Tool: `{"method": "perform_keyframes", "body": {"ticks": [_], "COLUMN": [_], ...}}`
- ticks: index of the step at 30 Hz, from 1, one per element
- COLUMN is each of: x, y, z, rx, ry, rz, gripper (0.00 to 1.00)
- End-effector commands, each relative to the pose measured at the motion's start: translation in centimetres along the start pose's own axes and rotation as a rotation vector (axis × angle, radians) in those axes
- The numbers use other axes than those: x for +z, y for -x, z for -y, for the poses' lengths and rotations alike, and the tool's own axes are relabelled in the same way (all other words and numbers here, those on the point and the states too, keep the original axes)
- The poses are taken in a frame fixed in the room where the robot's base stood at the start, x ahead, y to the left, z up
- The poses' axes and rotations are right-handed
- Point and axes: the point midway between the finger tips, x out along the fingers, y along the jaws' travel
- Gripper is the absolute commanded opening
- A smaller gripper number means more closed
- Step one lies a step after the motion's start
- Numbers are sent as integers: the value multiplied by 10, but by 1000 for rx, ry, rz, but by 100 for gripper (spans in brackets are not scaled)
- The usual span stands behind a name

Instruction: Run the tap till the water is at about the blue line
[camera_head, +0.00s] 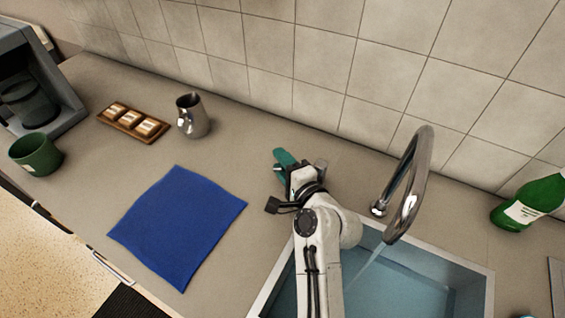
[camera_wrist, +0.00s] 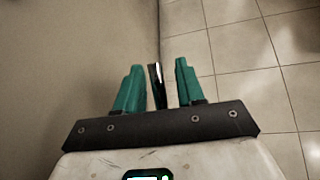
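The chrome tap (camera_head: 413,180) arches over the sink (camera_head: 488,290) at the right of the head view. A pale stream of water (camera_head: 368,266) falls from its spout into the sink. The basin inside looks blue and watery; I cannot pick out a separate blue line or judge the level against it. My gripper (camera_head: 302,163) is left of the tap, near the wall. In the wrist view its two green fingers (camera_wrist: 157,85) stand apart. A narrow dark shiny thing (camera_wrist: 157,88) shows between them, apparently untouched; I cannot tell what it is. My arm hides the sink's left part.
A blue cloth (camera_head: 180,225) lies on the counter (camera_head: 250,150). A metal jug (camera_head: 193,118), a wooden tray (camera_head: 118,125), a green mug (camera_head: 36,154) and a coffee machine (camera_head: 55,75) stand farther left. A green bottle (camera_head: 530,203) lies tilted at right. The tiled wall (camera_head: 300,50) runs behind.

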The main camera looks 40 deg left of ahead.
Motion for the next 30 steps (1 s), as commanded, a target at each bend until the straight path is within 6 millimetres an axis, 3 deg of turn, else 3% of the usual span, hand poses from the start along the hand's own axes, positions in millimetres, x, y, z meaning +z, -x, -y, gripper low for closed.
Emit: {"method": "perform_keyframes", "body": {"ticks": [2,13,30], "x": [0,0,0], "y": [0,0,1], "z": [0,0,-2], "rx": [0,1,3], "ry": [0,0,1], "rz": [0,0,9], "gripper": [36,1,0]}}
